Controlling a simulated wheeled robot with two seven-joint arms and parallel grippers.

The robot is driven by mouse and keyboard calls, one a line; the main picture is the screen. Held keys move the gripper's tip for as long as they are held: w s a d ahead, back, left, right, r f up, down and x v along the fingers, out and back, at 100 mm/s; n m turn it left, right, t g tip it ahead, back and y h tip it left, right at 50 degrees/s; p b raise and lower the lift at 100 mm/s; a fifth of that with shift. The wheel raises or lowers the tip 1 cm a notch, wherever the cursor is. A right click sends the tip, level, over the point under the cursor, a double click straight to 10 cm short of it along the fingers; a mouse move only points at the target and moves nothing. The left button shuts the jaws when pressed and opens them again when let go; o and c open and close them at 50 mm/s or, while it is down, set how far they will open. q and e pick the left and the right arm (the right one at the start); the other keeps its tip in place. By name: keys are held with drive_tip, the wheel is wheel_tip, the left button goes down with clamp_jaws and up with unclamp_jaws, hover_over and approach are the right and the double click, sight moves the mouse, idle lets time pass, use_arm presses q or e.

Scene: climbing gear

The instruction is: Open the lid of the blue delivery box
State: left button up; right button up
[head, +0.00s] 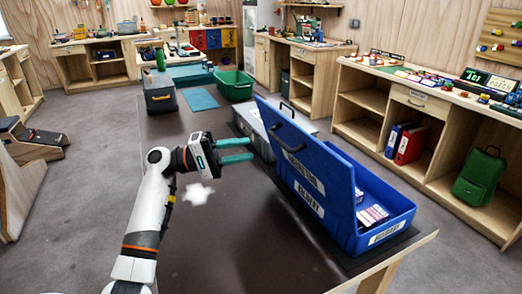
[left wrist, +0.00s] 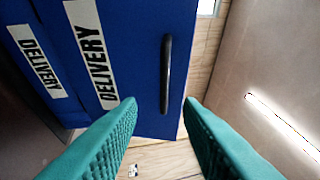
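The blue delivery box (head: 400,228) stands on the dark table at the right, with small packets (head: 372,215) visible inside. My left gripper (head: 236,150), with teal fingers, is open and empty, left of the lid. In the left wrist view, the handle (left wrist: 167,75) shows between and beyond the spread fingertips (left wrist: 160,103), apparently untouched. My right gripper is not in view.
A grey case (head: 252,130) stands just behind the blue box. Farther back are a dark toolbox (head: 160,97), a teal mat (head: 200,99) and a green crate (head: 235,84). The near left part of the dark tabletop (head: 250,240) is mostly clear.

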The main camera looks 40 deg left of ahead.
use_arm(q)
drive_tip(key=v, duration=0.4)
drive_tip(key=shift+a, duration=0.1)
idle(0.4)
